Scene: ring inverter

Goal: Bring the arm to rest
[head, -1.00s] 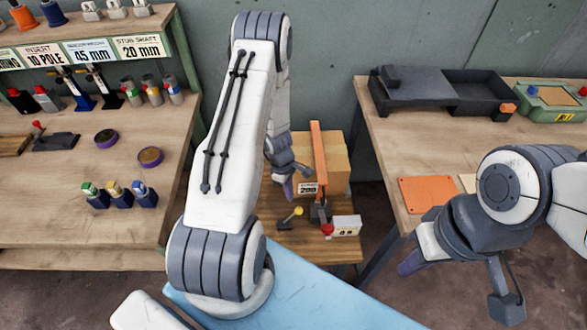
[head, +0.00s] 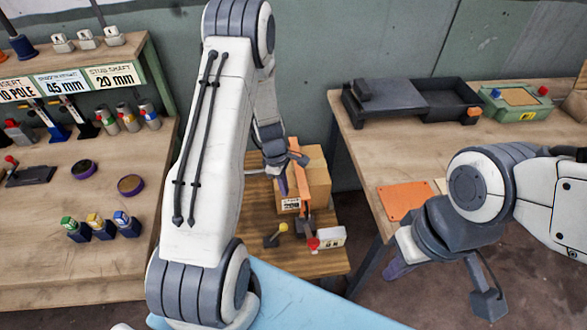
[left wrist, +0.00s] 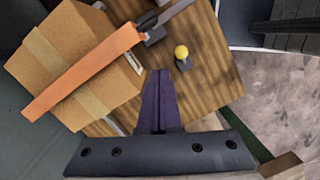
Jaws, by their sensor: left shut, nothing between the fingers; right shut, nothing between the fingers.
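My left arm reaches down the middle of the head view. Its gripper (head: 283,185) has purple fingers, shut with nothing between them, near a cardboard box (head: 318,178) with an orange bar (head: 304,185). In the left wrist view the shut fingers (left wrist: 160,100) point over a wooden surface (left wrist: 212,85), beside the box (left wrist: 50,65) and the orange bar (left wrist: 85,70). I cannot tell whether they touch anything. My right gripper (head: 396,269) is at the right, low beside the right table, shut and empty; its fingers are partly hidden by my arm.
A low wooden stand (head: 315,262) holds the box, a yellow-knobbed lever (head: 283,228) and a red-knobbed white block (head: 329,237). The left workbench (head: 60,190) carries several small parts. The right table (head: 370,165) holds a black tray (head: 440,112), a green box (head: 515,108) and an orange mat (head: 402,202).

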